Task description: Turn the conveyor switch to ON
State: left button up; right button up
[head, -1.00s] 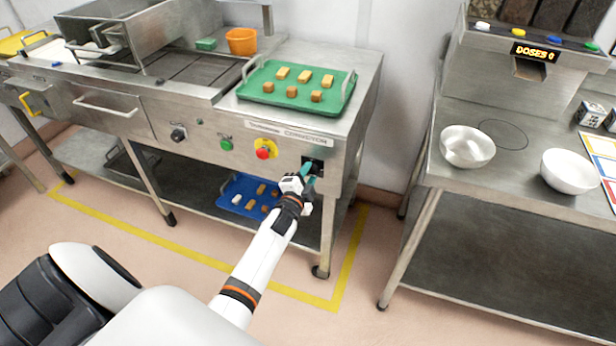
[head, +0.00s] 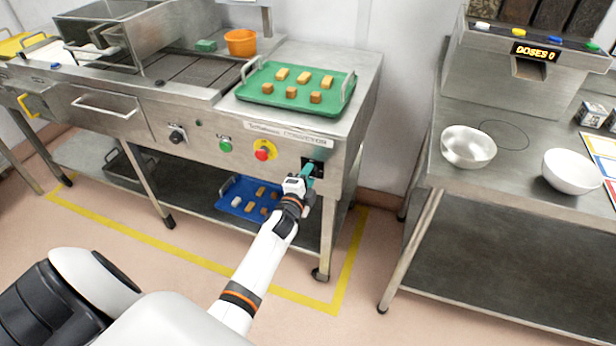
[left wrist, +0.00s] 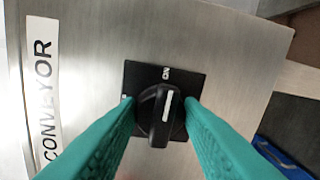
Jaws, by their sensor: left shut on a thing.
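The conveyor switch is a black knob (left wrist: 158,118) on a square black plate (left wrist: 190,80). In the head view the plate (head: 318,163) sits at the right end of the steel machine front. The knob's white mark points roughly at the ON label (left wrist: 167,73). Another label at the plate's left edge is mostly hidden. My left gripper (left wrist: 160,118) has its teal fingers on both sides of the knob, shut on it. In the head view my left gripper (head: 307,172) reaches the switch from below and partly covers it. My right gripper is not in view.
A red button on yellow (head: 263,152), a green button (head: 226,146) and a black knob (head: 177,135) lie left on the same panel. A green tray (head: 262,97) is above, a blue tray (head: 228,184) below. A steel table (head: 440,176) stands right, across a gap.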

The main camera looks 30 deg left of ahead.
pick_arm(q)
jog(key=o, duration=1)
jog(key=shift+c, duration=0.2)
jog(key=v, duration=1.2)
jog(key=shift+f, duration=0.1)
jog(key=s+d+f+n+g+h+p, duration=0.1)
jog(key=s+d+f+n+g, duration=0.2)
jog(key=f, duration=0.5)
jog(key=s+d+f+g+h, duration=0.15)
jog(key=s+f, duration=0.25)
jog(key=f, duration=0.5)
jog(key=s+d+f+n+g+h+p, duration=0.1)
jog(key=s+d+f+n+g, duration=0.2)
jog(key=f, duration=0.5)
jog(key=s+d+f+n+g, duration=0.1)
jog(key=s+f, duration=0.4)
jog(key=s, duration=0.5)
jog(key=s+d+f+n+g, duration=0.1)
jog(key=s+f+g, duration=0.3)
jog(key=s, duration=0.6)
jog(key=s+d+f+n+g+p, duration=0.1)
jog(key=s+f+n+g, duration=0.1)
jog(key=s+f, duration=0.4)
jog(key=s+g, duration=0.1)
jog(key=s, duration=0.4)
jog(key=shift+d+f+n+h, duration=0.15)
jog(key=shift+d+n+h, duration=0.05)
jog(key=shift+n+h, duration=0.2)
